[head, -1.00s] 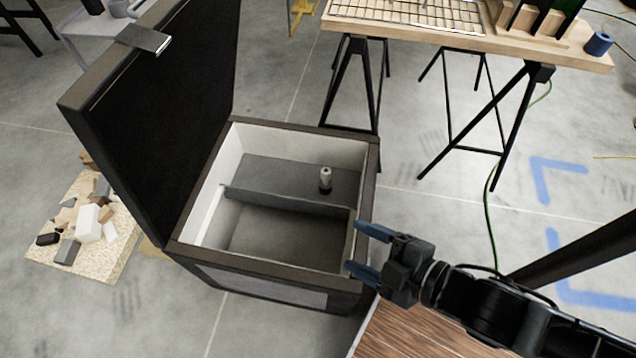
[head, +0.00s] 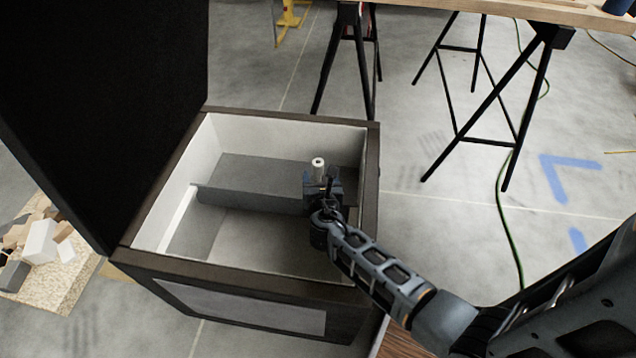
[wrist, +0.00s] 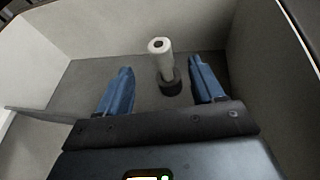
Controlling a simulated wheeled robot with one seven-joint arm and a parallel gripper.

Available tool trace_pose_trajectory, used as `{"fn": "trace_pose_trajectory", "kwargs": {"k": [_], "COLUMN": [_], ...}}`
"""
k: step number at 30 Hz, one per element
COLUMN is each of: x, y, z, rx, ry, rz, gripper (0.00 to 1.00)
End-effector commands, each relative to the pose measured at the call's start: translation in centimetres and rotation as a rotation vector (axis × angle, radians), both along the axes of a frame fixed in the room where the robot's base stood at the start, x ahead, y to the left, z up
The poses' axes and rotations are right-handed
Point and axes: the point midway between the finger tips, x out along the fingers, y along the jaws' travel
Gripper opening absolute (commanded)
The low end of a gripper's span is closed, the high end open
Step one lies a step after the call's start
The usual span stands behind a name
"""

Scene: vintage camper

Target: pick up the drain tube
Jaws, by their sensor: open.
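The drain tube (wrist: 163,62) is a short white tube with a hole in its top and a dark collar at its base. It stands upright on the grey floor of the box's rear compartment. In the head view its white top (head: 318,163) shows just beyond my gripper (head: 322,180), which hides its lower part. In the wrist view my gripper (wrist: 160,88) is open, with one blue finger on each side of the tube's line. The tube stands between and slightly beyond the fingertips, with gaps on both sides.
The open box (head: 240,282) has pale inner walls and a low grey divider (head: 250,197) splitting front and rear compartments. Its dark raised lid (head: 100,100) stands at the left. A trestle table (head: 500,12) stands behind. The box's right wall is close to my gripper.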

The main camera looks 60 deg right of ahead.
Motion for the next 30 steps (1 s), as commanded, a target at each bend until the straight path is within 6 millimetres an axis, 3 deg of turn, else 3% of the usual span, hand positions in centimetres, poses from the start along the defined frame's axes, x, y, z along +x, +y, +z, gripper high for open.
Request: {"fn": "trace_pose_trajectory", "kwargs": {"k": [21,30], "x": [4.1,4.4], "y": [-6.5,-7.0], "z": [-2.7,-2.8], "rx": [-0.038,-0.037], "ry": [0.033,0.034], "rz": [-0.005,-0.003], "gripper": [0.67,0.67]}}
